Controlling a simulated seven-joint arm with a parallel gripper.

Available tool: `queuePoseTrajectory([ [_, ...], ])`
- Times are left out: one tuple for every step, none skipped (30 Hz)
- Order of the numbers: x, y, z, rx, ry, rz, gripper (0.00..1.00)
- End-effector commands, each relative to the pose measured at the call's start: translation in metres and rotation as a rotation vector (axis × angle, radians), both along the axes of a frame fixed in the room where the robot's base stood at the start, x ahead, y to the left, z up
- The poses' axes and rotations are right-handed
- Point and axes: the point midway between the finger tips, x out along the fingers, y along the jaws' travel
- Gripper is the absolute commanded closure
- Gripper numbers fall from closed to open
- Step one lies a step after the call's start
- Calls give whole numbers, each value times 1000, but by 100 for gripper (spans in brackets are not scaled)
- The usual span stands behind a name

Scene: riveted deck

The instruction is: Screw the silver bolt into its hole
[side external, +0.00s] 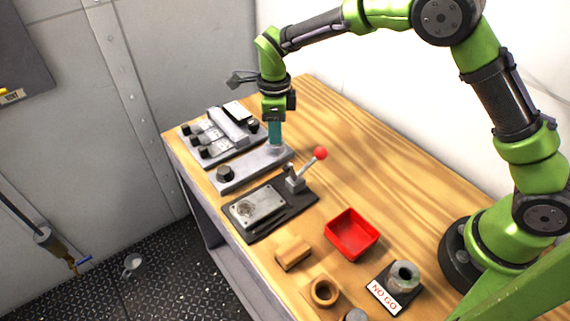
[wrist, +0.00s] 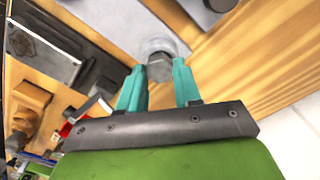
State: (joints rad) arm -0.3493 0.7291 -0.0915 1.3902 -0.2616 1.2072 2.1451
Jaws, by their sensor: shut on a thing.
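My gripper (side external: 275,140), with teal fingers, points down over the far right end of a grey plate (side external: 248,169) on the bench. In the wrist view my gripper (wrist: 159,76) has its fingertips on either side of the silver bolt's hex head (wrist: 159,69) and is shut on it. The bolt sits over a pale round collar (wrist: 165,46) at the plate's end. The bolt's shank and the hole are hidden, so I cannot tell how deep the bolt is. In the side view the fingers hide the bolt.
A black knob (side external: 225,173) stands on the plate's near end. A switch panel (side external: 222,135) lies to the left. A red-knobbed lever (side external: 319,154), red tray (side external: 352,234), wooden block (side external: 293,253) and NO GO nut stand (side external: 394,288) are nearer. Bare wood lies right of the plate.

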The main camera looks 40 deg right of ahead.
Motion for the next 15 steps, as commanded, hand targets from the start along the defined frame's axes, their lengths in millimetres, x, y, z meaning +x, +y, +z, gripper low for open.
queuePoseTrajectory([
  [1,1,1,2,-3,1,89],
  [1,1,1,2,-3,1,89],
  [1,1,1,3,-3,1,64],
  [1,1,1,3,-3,1,59],
  [1,1,1,3,-3,1,55],
  [1,1,1,3,-3,1,48],
  [1,1,1,2,-3,1,44],
  [1,1,1,2,-3,1,39],
  [1,1,1,2,-3,1,37],
  [1,1,1,2,-3,1,37],
  [1,1,1,2,-3,1,37],
  [1,1,1,2,-3,1,37],
  [0,1,1,2,-3,1,37],
  [0,1,1,2,-3,1,37],
  [0,1,0,2,-1,1,37],
])
